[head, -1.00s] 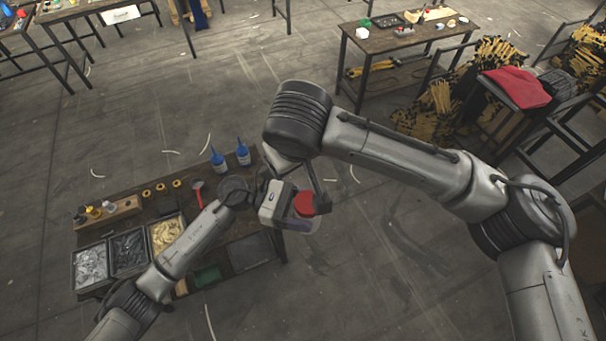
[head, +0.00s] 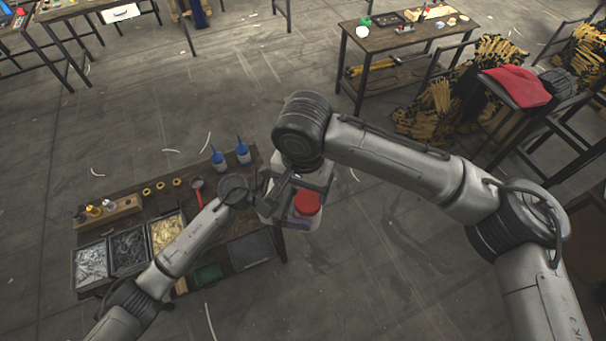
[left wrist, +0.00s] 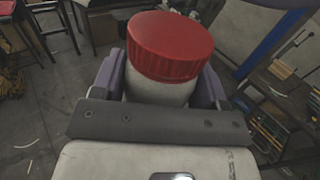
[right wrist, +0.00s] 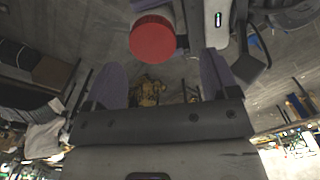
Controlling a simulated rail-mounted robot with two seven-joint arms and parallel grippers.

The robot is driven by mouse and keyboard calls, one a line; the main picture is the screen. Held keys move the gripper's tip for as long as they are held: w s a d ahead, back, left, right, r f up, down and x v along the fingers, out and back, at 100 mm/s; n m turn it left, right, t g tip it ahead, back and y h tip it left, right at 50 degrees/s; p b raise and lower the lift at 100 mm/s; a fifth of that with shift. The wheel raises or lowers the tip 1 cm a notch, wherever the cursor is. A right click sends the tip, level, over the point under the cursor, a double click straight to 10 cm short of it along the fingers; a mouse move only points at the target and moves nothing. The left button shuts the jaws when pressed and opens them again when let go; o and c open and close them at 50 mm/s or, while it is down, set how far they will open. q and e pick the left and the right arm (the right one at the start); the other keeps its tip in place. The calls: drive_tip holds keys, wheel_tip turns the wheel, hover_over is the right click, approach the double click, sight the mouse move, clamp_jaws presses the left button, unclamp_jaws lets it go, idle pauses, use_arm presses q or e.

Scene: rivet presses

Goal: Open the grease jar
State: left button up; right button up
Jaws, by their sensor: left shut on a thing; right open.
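The grease jar has a white body (left wrist: 155,90) and a ribbed red lid (left wrist: 172,45), which sits on it. My left gripper (head: 302,218) is shut around the jar's body and holds it in the air beyond the bench's right end; its purple fingers flank the body in the left wrist view. The red lid also shows in the head view (head: 307,203) and the right wrist view (right wrist: 153,38). My right gripper (right wrist: 162,75) is open and empty, its two purple fingers spread apart. The lid appears beyond its fingertips, nearer the left finger; no contact shows.
A dark bench (head: 160,204) at lower left carries trays of parts, two blue-capped bottles and a red-handled tool. Another bench (head: 385,42) stands at upper right, beside stacked yellow-black items and a stool with a red cloth (head: 517,86). Floor right of the jar is clear.

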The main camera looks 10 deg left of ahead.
sight(303, 200)
drive_tip(key=shift+f, duration=2.5)
drive_tip(key=shift+s+a+r, duration=0.1)
drive_tip(key=shift+a, duration=0.05)
drive_tip(key=c, duration=0.9)
drive_tip(key=shift+c, duration=0.2)
